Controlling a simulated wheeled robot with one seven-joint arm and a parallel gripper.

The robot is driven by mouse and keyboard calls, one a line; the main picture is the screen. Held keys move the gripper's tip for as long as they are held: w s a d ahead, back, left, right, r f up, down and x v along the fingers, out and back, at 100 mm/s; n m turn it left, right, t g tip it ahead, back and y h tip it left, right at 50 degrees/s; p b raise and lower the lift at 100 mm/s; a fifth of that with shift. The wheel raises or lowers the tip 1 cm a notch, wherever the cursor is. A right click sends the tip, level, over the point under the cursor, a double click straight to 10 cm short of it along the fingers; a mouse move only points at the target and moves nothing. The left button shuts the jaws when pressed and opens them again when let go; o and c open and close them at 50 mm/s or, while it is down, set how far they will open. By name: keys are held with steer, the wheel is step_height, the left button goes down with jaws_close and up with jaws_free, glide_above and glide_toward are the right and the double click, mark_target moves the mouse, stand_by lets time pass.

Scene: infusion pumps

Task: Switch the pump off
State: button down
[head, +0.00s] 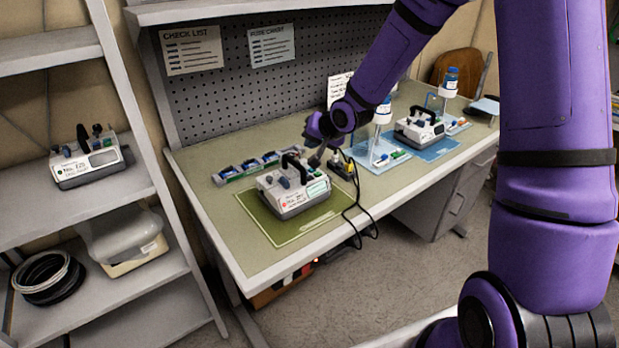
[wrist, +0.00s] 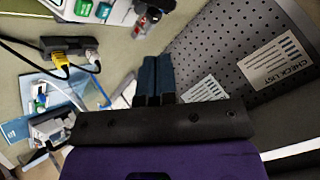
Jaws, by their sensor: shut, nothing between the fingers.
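A white and grey pump with a black handle and blue knobs (head: 292,192) sits on a green mat (head: 262,222) at the front of the bench. Part of a white casing with green and blue parts (wrist: 92,10), seemingly this pump, is cut off at the top of the wrist view. A second pump (head: 418,130) stands on a blue mat further right, and a third (head: 88,162) sits on the left shelf. My gripper (head: 317,158) is above the bench, just behind and right of the front pump. Its dark fingers (wrist: 157,72) are together and empty. I cannot tell whether they touch anything.
A power strip with a yellow plug (wrist: 66,58) and black cables lies right of the front pump. Blue-capped bottles (head: 383,112) stand by the second pump. A row of blue and green items (head: 246,167) lies behind the front pump. A pegboard (head: 235,90) closes the back.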

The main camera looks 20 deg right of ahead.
mark_target(312, 177)
steer(key=shift+f, duration=4)
steer(key=shift+f, duration=0.1)
steer(key=shift+f, duration=0.35)
steer(key=shift+f, duration=0.45)
steer(key=shift+r, duration=0.95)
steer(key=shift+r, duration=0.1)
steer(key=shift+r, duration=2.4)
